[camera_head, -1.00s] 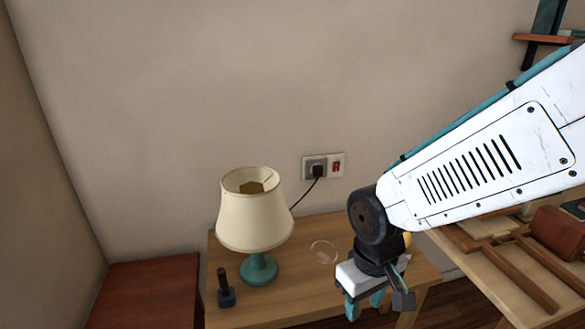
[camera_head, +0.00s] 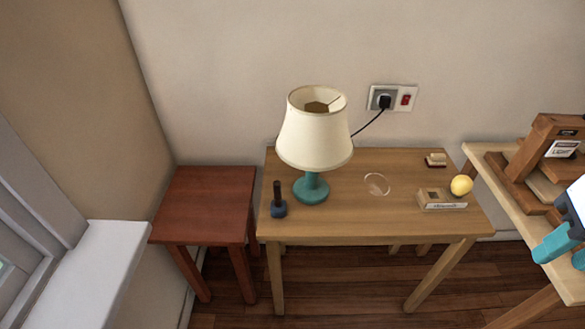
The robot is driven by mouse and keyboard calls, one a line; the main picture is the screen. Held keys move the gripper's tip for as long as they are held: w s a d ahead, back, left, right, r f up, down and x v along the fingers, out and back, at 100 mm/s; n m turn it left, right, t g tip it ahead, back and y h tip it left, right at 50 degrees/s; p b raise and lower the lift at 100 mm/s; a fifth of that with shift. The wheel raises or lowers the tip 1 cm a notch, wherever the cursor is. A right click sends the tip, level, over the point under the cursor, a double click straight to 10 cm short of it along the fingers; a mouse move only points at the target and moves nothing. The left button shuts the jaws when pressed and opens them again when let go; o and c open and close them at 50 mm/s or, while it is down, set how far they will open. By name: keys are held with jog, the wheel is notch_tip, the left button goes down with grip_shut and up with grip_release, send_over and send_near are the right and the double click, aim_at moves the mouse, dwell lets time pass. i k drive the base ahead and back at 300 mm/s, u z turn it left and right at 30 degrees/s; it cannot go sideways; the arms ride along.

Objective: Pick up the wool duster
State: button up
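I cannot make out a thing that is clearly a wool duster. A fluffy-looking yellow ball (camera_head: 461,185) sits at the right end of the wooden table (camera_head: 350,228), by a small tan box (camera_head: 440,201) with a label. A small item with a dark upright handle and blue base (camera_head: 279,200) stands at the table's left front. My gripper (camera_head: 562,250) shows only in part at the right edge, with teal fingers, well right of the table and apart from these things. Whether its fingers are apart is not clear.
A cream-shaded lamp (camera_head: 315,135) on a teal base stands on the table, plugged into a wall socket (camera_head: 392,98). A clear round disc (camera_head: 377,184) and small block (camera_head: 435,160) lie there. A red-brown stool (camera_head: 203,205) is left; a workbench (camera_head: 500,178) is right.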

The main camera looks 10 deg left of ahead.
aim_at(278, 206)
jog(key=u, duration=0.95)
jog(key=i, duration=0.25)
jog(key=u, duration=0.6)
